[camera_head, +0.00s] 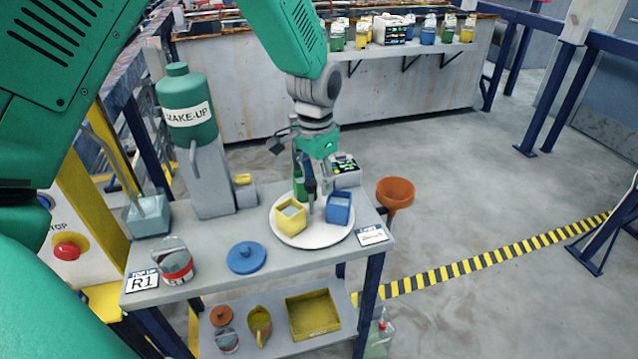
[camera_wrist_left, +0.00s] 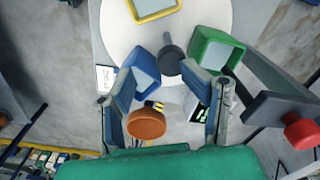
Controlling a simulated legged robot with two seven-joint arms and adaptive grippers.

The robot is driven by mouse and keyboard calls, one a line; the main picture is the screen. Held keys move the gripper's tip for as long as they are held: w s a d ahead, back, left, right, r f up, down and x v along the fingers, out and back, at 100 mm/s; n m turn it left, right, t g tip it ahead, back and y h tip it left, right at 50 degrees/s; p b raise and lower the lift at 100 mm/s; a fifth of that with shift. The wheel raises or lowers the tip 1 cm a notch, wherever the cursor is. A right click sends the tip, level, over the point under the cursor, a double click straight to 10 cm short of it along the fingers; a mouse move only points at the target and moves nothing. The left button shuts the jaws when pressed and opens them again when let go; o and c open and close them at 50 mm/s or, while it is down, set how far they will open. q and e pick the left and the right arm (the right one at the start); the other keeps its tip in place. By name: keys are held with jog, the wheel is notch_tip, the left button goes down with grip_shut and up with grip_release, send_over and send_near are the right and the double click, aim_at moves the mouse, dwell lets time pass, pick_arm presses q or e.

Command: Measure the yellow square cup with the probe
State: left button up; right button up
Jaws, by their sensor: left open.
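The yellow square cup (camera_head: 290,217) stands on the left front of a round white plate (camera_head: 312,240), with grey contents. Its rim shows at the top of the left wrist view (camera_wrist_left: 157,16). A blue square cup (camera_head: 339,208) stands to its right; a green cup (camera_wrist_left: 213,50) is at the back of the plate. A dark grey round-topped piece (camera_wrist_left: 171,62), perhaps the probe, stands between the blue and green cups. My left gripper (camera_head: 319,186) points down over the plate, fingers apart around that piece's line, holding nothing visible. My right gripper is out of view.
A meter with a display (camera_head: 345,168) stands behind the plate. An orange funnel (camera_head: 396,192) hangs at the table's right edge. A blue lid (camera_head: 246,257), an open can (camera_head: 175,262) and a MAKE-UP bottle (camera_head: 188,110) stand left. The table front is partly clear.

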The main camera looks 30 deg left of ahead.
aim_at(305, 183)
pick_arm(q)
jog(key=a+f, duration=0.2)
jog(key=a, duration=0.1)
jog(key=shift+s+f, duration=0.2)
jog(key=shift+a, duration=0.1)
jog(key=shift+d, duration=0.2)
jog(key=shift+d+r, duration=0.35)
jog(key=shift+d, duration=0.45)
grip_shut()
jog(key=shift+d+r, duration=0.1)
jog(key=shift+d, duration=0.15)
jog(key=shift+s+a, duration=0.1)
jog(key=shift+a, duration=0.35)
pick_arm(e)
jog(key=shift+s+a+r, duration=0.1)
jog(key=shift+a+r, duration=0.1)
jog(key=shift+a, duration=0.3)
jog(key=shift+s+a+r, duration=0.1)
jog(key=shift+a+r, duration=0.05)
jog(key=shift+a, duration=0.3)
pick_arm(q)
jog(key=shift+d, duration=0.2)
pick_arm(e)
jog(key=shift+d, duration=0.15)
pick_arm(q)
jog(key=shift+f, duration=0.2)
